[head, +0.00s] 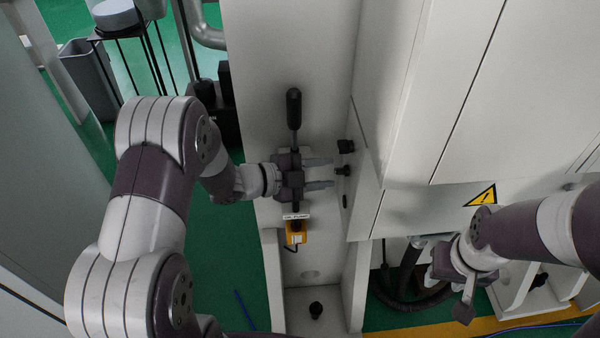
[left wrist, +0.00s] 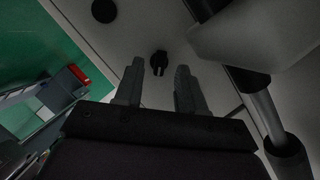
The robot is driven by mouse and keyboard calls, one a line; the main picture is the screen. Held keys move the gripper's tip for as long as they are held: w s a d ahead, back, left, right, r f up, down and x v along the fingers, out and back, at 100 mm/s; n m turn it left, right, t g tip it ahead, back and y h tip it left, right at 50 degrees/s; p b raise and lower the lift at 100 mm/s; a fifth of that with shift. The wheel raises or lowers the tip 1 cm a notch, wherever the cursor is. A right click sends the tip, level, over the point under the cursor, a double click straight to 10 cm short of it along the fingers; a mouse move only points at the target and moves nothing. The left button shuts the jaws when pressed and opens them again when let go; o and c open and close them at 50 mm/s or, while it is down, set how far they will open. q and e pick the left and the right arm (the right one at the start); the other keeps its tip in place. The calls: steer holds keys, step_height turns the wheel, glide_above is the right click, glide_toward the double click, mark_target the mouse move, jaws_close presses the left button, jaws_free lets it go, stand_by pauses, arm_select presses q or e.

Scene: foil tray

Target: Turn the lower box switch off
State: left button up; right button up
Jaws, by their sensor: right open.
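My left gripper (head: 333,173) is open and points right at the side wall of the white cabinet. A small black switch knob (head: 343,170) sits level with its fingertips; I cannot tell from the head view whether they touch. In the left wrist view the knob (left wrist: 158,62) shows beyond and between the two separated fingers (left wrist: 158,75), with no finger closed on it. Another black knob (head: 346,146) is just above it, and a small dark part (head: 345,201) is below. My right gripper (head: 464,286) hangs low at the right, open and away from the knobs.
A black upright handle (head: 294,108) stands behind my left gripper. A yellow box (head: 296,233) with a white label is below it. White cabinet doors (head: 480,90) with a yellow warning triangle (head: 481,195) fill the right. Dark hoses (head: 410,285) lie near my right gripper.

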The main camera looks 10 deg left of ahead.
arm_select(q)
steer(key=v, duration=1.1)
